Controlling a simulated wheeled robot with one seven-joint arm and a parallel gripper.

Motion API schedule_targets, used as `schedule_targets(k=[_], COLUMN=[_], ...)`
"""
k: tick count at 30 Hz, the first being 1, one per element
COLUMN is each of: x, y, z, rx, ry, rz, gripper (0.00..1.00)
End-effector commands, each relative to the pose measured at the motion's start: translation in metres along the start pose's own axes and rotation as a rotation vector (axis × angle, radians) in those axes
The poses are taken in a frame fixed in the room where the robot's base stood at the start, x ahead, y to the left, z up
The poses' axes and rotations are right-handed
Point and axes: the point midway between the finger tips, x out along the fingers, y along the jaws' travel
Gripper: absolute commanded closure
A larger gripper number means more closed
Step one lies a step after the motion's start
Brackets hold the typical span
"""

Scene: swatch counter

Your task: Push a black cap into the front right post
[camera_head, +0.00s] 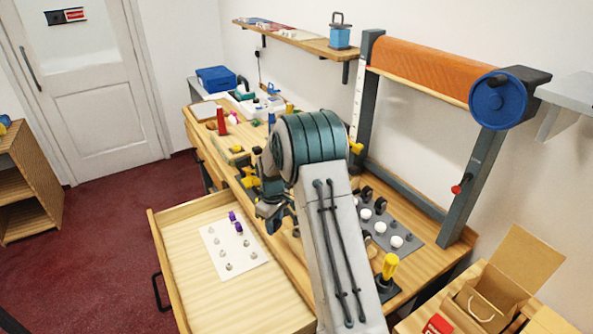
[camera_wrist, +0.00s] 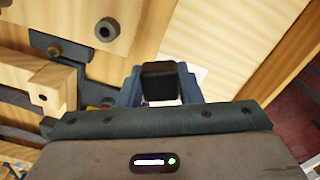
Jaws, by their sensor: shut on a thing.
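A black cap (camera_wrist: 160,82) shows between the fingers of my gripper (camera_wrist: 161,94) in the wrist view, and the gripper is shut on it. In the head view my gripper (camera_head: 272,216) hangs near the open drawer's inner edge, and its fingertips are partly hidden. A white sheet (camera_head: 237,245) lies in the drawer with several small grey posts (camera_head: 229,267). Purple caps (camera_head: 238,228) sit at its far end. More black caps (camera_head: 366,194) stand beside white caps (camera_head: 397,242) on a grey tray (camera_head: 418,241) on the counter.
The open drawer (camera_head: 172,257) has bare wood around the sheet. A yellow-handled tool (camera_head: 389,267) stands at the counter's near end. An orange roll (camera_head: 425,67) on a frame rises behind. An open cardboard box (camera_head: 483,305) is at the lower right.

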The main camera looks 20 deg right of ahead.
Motion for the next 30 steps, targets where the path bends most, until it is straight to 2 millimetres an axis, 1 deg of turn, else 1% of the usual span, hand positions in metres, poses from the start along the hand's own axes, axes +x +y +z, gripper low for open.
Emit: schedule_targets(k=[1,6,10,12,15,18,21,26,30], x=[-0.004,-0.022,-0.037,-0.046,-0.056,-0.065,-0.071,-0.074,-0.068], y=[0.017,0.065,0.1,0.118,0.14,0.157,0.167,0.174,0.174], z=[-0.01,-0.031,-0.04,-0.042,-0.041,-0.038,-0.035,-0.033,-0.033], rx=[-0.082,-0.391,-0.618,-0.732,-0.878,-0.992,-1.069,-1.126,-1.132], ry=[0.003,0.001,0.001,0.0,0.0,-0.001,-0.001,-0.001,-0.001], rz=[0.001,0.002,0.003,0.003,0.003,0.003,0.003,0.001,0.002], gripper=[0.9,0.9,0.9,0.9,0.9,0.9,0.9,0.9,0.9])
